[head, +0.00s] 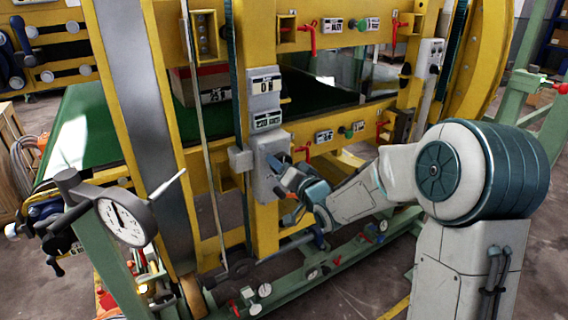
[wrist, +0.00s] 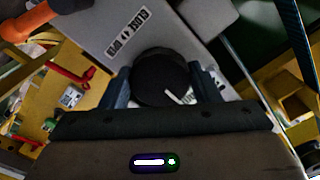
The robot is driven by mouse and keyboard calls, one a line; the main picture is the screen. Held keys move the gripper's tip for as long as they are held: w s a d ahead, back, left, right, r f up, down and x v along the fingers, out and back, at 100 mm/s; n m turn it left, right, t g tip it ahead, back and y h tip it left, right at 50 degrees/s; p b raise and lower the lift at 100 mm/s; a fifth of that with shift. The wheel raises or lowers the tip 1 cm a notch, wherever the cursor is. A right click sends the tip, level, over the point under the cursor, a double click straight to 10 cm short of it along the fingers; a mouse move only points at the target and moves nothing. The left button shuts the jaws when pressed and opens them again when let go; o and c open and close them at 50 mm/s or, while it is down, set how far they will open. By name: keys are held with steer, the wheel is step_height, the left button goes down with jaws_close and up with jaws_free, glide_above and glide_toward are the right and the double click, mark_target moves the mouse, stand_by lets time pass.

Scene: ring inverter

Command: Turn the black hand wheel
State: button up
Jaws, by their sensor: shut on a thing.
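The black hand wheel (wrist: 160,78) shows in the wrist view as a dark round disc in front of a grey box. My gripper (wrist: 163,88) has one finger on each side of the wheel and is shut on it. In the head view my gripper (head: 277,170) is at the grey control box (head: 262,150) on the yellow frame. There the wheel is hidden behind my gripper. The grey box with a printed label also shows in the wrist view (wrist: 120,22).
Red levers (head: 307,150) sit on the yellow beam right of my gripper. A large dial gauge (head: 122,222) stands at the left front. A green rail (head: 335,262) with small gauges runs below my arm. An orange part (wrist: 25,20) shows at the wrist view's upper left.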

steer(key=shift+m+p, duration=0.4)
steer(key=shift+m, duration=0.8)
steer(key=o, duration=1)
steer(key=v, duration=1.3)
steer(key=shift+s+d, duration=0.3)
